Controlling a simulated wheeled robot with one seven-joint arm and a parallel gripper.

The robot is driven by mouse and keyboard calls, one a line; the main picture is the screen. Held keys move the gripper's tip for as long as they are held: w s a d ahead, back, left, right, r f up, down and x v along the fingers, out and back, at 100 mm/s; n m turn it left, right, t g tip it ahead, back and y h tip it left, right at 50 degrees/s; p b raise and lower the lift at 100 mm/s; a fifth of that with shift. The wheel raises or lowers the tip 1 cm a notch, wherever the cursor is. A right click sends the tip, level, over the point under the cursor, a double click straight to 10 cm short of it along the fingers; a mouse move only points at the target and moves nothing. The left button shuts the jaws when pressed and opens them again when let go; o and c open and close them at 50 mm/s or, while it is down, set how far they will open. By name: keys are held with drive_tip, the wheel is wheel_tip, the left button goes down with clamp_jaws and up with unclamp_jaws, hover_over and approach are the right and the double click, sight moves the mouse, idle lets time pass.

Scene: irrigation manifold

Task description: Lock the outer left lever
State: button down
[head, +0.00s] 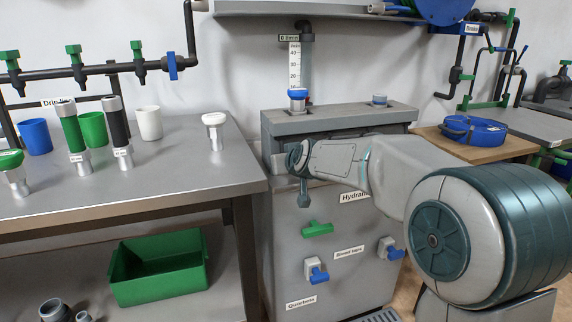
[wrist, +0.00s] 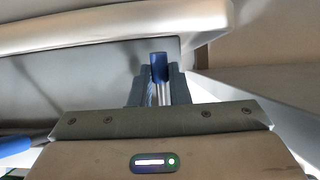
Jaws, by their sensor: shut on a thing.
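My gripper (wrist: 159,88) is shut on a narrow blue-topped piece (wrist: 159,67) with a pale metallic part below the blue, held between the two dark fingers in the wrist view. I cannot tell which lever or fitting this piece belongs to. In the head view my arm reaches in from the right, and its wrist end is in front of the upper left of the grey cabinet (head: 280,245); the grasp itself cannot be made out there.
A grey workbench (head: 190,180) with cups and fittings stands left of the cabinet, with a green bin (head: 160,270) below. A wall pipe (head: 95,70) carries green valves and a blue handle (head: 172,67). A blue coil (head: 473,130) lies on the right-hand table.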

drive_tip(key=c, duration=1.4)
unclamp_jaws()
drive_tip(key=shift+w+a, duration=0.2)
drive_tip(key=shift+o, duration=0.2)
drive_tip(key=shift+d, duration=0.15)
drive_tip(key=shift+s+d+r, duration=0.15)
drive_tip(key=shift+s, duration=0.1)
drive_tip(key=b+v, duration=0.2)
drive_tip(key=v, duration=1.1)
drive_tip(key=shift+s, duration=0.15)
